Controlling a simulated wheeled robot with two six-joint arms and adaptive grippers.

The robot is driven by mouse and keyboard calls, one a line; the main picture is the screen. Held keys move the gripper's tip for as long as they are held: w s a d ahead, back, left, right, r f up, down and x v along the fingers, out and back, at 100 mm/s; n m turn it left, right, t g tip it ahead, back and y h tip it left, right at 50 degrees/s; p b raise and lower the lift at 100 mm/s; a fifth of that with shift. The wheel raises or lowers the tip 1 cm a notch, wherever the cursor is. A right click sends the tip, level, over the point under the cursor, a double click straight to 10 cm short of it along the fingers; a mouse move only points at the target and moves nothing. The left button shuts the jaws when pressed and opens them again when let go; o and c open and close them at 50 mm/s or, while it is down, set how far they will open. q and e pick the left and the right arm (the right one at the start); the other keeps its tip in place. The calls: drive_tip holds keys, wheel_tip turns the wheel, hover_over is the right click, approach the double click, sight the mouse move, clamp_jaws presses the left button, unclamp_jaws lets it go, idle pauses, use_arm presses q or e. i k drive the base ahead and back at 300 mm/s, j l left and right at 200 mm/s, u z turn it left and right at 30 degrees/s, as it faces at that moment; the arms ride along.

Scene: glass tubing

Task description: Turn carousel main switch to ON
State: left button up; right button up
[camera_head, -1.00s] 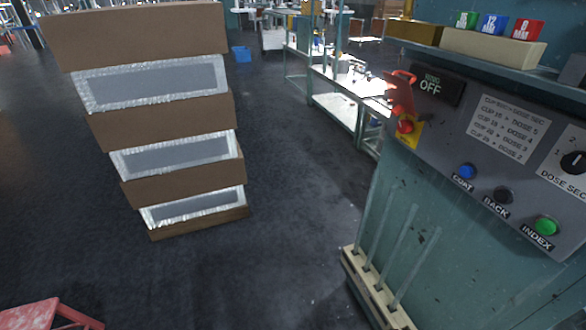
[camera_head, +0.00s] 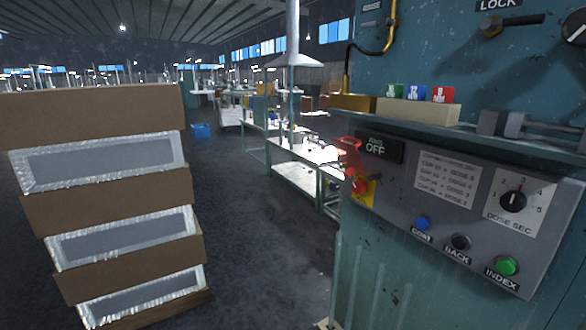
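A teal machine with a grey control panel (camera_head: 405,205) fills the right side. No control in view is legibly marked as the carousel main switch. A lever (camera_head: 511,24) sits below a LOCK label, and a black knob (camera_head: 574,28) is cut off at the right edge. Neither gripper is in view.
The panel carries a DOSE SEC dial (camera_head: 512,201) and blue (camera_head: 422,223), black (camera_head: 460,241) and green (camera_head: 506,265) buttons. Stacked brown boxes (camera_head: 105,115) stand at left. Dark floor (camera_head: 250,240) lies open between stack and machine. Workbenches (camera_head: 300,178) stand behind.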

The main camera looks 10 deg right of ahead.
sight(358, 186)
drive_tip(key=i+z, duration=0.45)
drive_tip(key=z, duration=0.15)
drive_tip(key=i+j+z, duration=0.3)
drive_tip(key=i+z, duration=0.15)
drive_tip(key=z, duration=0.15)
drive_tip(key=i+j+z, duration=0.4)
drive_tip(key=z, duration=0.2)
drive_tip(key=i+j+z, duration=0.25)
drive_tip(key=j+z, duration=0.35)
drive_tip(key=i+j+z, duration=0.1)
drive_tip(key=j+z, duration=1.1)
drive_tip(key=j, duration=0.15)
drive_tip(key=k+j+z, duration=0.25)
drive_tip(key=j+z, duration=0.4)
drive_tip(key=k+j+z, duration=0.3)
drive_tip(key=j+z, duration=0.3)
